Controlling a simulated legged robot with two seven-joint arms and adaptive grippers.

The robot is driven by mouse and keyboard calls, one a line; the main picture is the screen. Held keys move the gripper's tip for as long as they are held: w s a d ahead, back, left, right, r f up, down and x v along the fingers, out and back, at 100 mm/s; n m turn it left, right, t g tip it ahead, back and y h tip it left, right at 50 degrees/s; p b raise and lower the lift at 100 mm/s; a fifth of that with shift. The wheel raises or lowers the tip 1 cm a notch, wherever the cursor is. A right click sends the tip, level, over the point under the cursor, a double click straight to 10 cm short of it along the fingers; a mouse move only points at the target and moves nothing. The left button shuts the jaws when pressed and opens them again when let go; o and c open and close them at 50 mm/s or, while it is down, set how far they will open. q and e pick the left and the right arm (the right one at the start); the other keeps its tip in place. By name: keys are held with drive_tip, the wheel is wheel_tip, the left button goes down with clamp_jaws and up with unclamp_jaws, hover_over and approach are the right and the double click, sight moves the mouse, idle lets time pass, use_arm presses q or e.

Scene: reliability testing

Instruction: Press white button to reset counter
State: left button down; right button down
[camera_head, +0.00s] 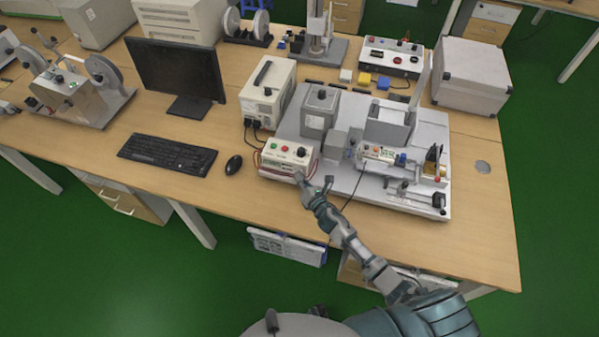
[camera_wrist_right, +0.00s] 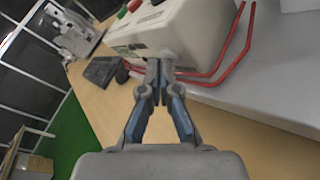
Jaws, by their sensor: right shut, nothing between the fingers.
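A white control box (camera_head: 275,152) stands near the table's front edge, with a green button (camera_head: 271,145), a red button (camera_head: 284,149) and a black knob (camera_head: 302,152) on its top face. The box also shows close up in the right wrist view (camera_wrist_right: 195,30). I cannot pick out a white button or a counter display clearly in either view. My right gripper (camera_head: 303,181) is at the front right of this box. In the wrist view its blue-grey fingers (camera_wrist_right: 160,66) are shut and empty, their tips at the box's lower front. I cannot tell whether they touch it. My left gripper is out of view.
A grey test rig plate (camera_head: 345,185) with several devices lies right of the box. A red cable (camera_wrist_right: 240,50) runs beside the box. A keyboard (camera_head: 168,154), mouse (camera_head: 234,164) and monitor (camera_head: 178,72) are to the left. The table front (camera_head: 420,245) is bare.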

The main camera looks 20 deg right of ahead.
drive_tip(key=shift+s+a, duration=0.45)
drive_tip(key=shift+s, duration=0.15)
drive_tip(key=shift+s+a+p, duration=0.2)
drive_tip(key=shift+s+a, duration=0.5)
drive_tip(key=shift+s, duration=0.35)
drive_tip(key=shift+s+a+p, duration=0.2)
drive_tip(key=shift+s+a, duration=0.5)
drive_tip(key=shift+s, duration=0.3)
